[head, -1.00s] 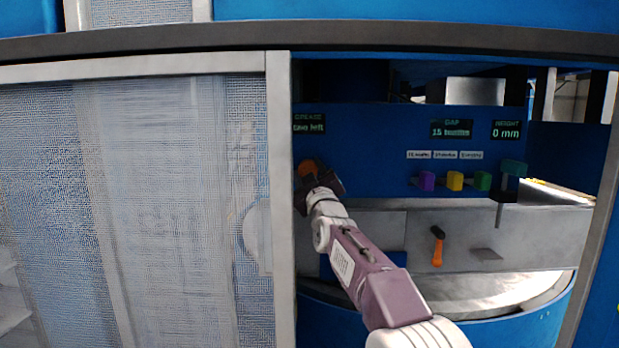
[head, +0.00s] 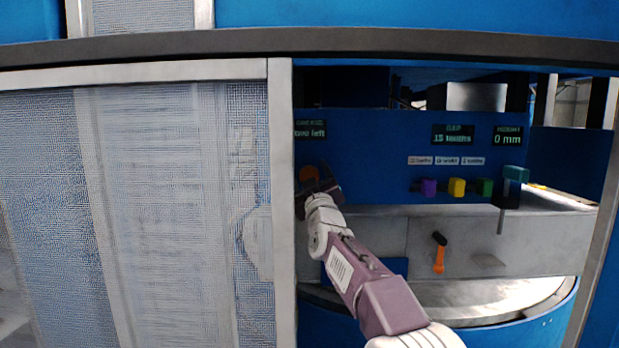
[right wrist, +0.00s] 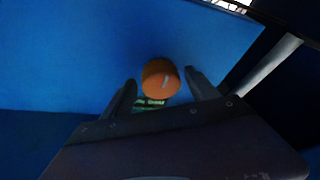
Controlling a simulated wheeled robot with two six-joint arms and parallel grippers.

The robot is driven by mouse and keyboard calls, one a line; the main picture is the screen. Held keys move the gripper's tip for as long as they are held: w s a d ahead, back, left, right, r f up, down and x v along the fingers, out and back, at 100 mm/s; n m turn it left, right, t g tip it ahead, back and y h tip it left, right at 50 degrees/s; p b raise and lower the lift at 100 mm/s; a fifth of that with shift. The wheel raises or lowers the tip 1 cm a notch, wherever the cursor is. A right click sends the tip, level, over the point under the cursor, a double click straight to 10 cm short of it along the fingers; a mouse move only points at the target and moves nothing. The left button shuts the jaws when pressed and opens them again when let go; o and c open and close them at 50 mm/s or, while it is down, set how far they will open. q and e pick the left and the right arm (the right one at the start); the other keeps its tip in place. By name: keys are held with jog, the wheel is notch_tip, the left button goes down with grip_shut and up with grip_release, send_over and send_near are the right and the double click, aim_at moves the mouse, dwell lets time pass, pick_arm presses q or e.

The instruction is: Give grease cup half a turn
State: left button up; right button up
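The grease cup is an orange round knob (head: 309,174) on the blue back panel, at the left of the opening. In the right wrist view the two dark fingers (right wrist: 158,88) are spread, one on each side of the knob, with a gap showing on both sides. The grease display (head: 310,130) above the knob is partly readable and ends in "left". My left gripper is not in view.
A mesh door (head: 170,200) and its frame post (head: 282,200) stand close left of my arm. Purple (head: 429,186), yellow (head: 456,187) and green (head: 484,187) blocks sit to the right, near a teal-topped lever (head: 514,174). An orange-handled tool (head: 439,258) is lower down.

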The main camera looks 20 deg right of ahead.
jog(key=shift+f, duration=0.1)
jog(key=shift+s+f+b, duration=0.25)
jog(key=shift+b, duration=0.15)
jog(key=b+v, duration=0.4)
jog(key=v, duration=0.4)
jog(key=shift+s+r, duration=0.2)
jog(key=shift+s, duration=0.05)
jog(key=shift+a, duration=0.1)
